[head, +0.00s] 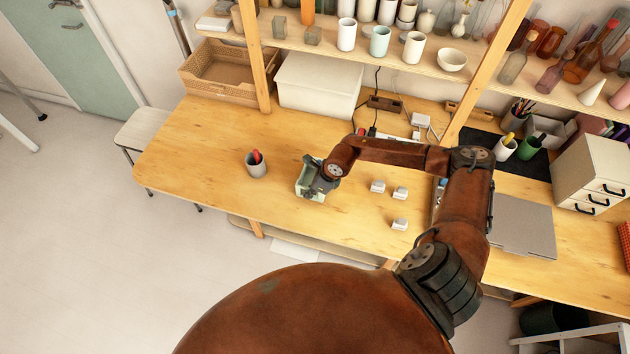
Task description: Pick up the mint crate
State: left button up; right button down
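The mint crate (303,190) is a small pale green box near the front middle of the wooden table. My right gripper (319,187) is over its right side, and its dark fingers overlap the crate in the picture. The gripper hides part of the crate. I cannot tell whether the fingers grip it, or whether the crate touches the table. My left gripper is not in view.
A grey cup (257,170) with a red item stands left of the crate. Several small white blocks (378,187) lie to the right. A closed laptop (524,228) lies farther right. The table's left end (185,150) is clear.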

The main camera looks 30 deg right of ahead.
jog(key=shift+r, duration=0.1)
dwell(0.6)
jog(key=shift+r, duration=0.9)
jog(key=s+a+r+b, duration=0.1)
jog(key=s+r, duration=1)
jog(key=s, duration=0.3)
jog(key=shift+w, duration=0.1)
jog(key=w+a+r+n+g+h, duration=0.1)
jog(key=w+a+r+n+g, duration=0.1)
jog(key=n, duration=1.2)
jog(key=w+a+r+n+g+h, duration=0.1)
jog(key=w+a+r+n+g, duration=0.2)
jog(key=a+n, duration=0.4)
jog(key=r+n+g, duration=0.1)
jog(key=n+g, duration=0.1)
jog(key=n, duration=0.5)
jog(key=shift+g+h, duration=0.4)
